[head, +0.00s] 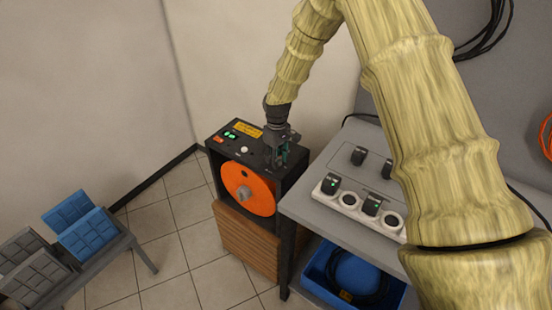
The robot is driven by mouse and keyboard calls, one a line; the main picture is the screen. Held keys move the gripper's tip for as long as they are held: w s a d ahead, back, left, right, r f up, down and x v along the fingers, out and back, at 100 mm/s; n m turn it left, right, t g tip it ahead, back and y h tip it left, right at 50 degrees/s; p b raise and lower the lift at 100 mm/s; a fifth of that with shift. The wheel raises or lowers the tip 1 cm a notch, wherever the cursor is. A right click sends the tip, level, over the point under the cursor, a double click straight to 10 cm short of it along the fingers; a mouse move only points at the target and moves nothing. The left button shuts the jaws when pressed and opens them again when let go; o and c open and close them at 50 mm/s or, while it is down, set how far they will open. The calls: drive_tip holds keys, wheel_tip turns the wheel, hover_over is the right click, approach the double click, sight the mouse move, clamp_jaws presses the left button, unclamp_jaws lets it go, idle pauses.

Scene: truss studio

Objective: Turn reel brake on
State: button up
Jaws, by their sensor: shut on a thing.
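A dark reel unit (225,146) stands on a wooden box near the wall. An orange reel (250,193) with a grey hub shows in its front. Its top panel has a yellow label (248,130), small green lights, a red part and a white knob (244,150). My gripper (279,163) points down at the right end of this top panel, shut on a small part there. I take that part to be the reel brake control, but the fingers hide most of it. I cannot tell its position.
A grey table (319,164) stands right beside the unit, with a white power strip (353,208) and several black plugs. A blue crate (318,267) sits below it. A low bench with blue (87,233) and grey panels stands at left. Tiled floor between is clear.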

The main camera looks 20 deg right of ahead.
drive_tip(key=m, duration=0.5)
drive_tip(key=shift+s+f+m, duration=0.15)
drive_tip(key=shift+m, duration=0.15)
drive_tip(key=m, duration=0.5)
drive_tip(key=shift+m, duration=0.3)
drive_tip(key=shift+m, duration=0.3)
drive_tip(key=o, duration=1.1)
drive_tip(key=shift+d, duration=0.1)
drive_tip(key=shift+c, duration=0.2)
drive_tip(key=shift+r, duration=0.2)
drive_tip(key=shift+r, duration=0.25)
wheel_tip(320, 180, up, 11)
drive_tip(key=shift+r, duration=0.15)
